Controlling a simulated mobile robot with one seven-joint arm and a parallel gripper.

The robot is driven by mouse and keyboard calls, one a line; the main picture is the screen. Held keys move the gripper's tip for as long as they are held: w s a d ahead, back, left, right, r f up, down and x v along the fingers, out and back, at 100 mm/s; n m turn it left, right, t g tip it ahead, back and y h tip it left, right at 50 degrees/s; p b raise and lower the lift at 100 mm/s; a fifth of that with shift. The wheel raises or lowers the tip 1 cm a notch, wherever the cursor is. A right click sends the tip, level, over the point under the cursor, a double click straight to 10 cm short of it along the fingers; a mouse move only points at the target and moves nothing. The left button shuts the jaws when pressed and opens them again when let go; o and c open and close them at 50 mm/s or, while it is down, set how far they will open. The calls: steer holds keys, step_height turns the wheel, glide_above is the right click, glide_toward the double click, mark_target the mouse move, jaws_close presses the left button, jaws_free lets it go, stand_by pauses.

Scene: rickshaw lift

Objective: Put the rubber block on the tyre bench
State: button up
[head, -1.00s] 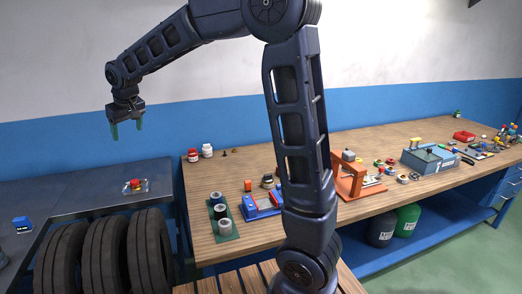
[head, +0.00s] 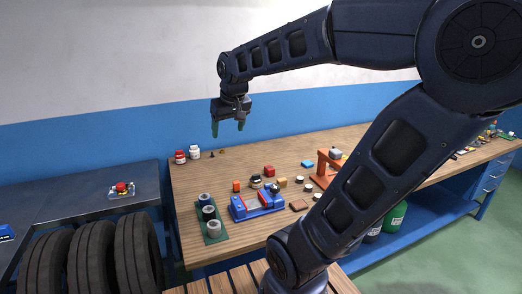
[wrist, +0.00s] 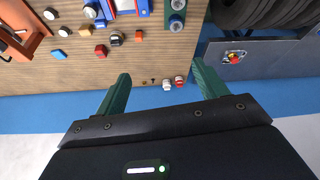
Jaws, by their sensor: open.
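My gripper (head: 228,130) is open and empty, pointing down high above the back left of the wooden workbench. Its green fingers also show apart in the wrist view (wrist: 160,74). I cannot tell for sure which piece is the rubber block. The red block (wrist: 100,51) and orange block (wrist: 139,35) also show in the wrist view. The tyre bench (head: 75,195) is the grey metal bench at left, with tyres below.
A red button box (head: 121,189) sits on the tyre bench. On the wooden workbench (head: 215,165) are a blue vise (head: 257,206), a green tray with rolls (head: 211,232), an orange press (head: 325,165) and two small jars (head: 187,156). Its back left is mostly clear.

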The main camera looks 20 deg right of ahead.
steer(key=s+d+f+m, duration=0.1)
steer(key=s+d+f, duration=0.1)
steer(key=s, duration=0.3)
steer(key=s+d+f+m, duration=0.1)
steer(key=s+d+f, duration=0.1)
steer(key=s+d, duration=0.2)
steer(key=shift+s+d+f, duration=0.3)
steer(key=shift+s+d, duration=0.1)
steer(key=shift+s, duration=0.15)
stand_by(0.6)
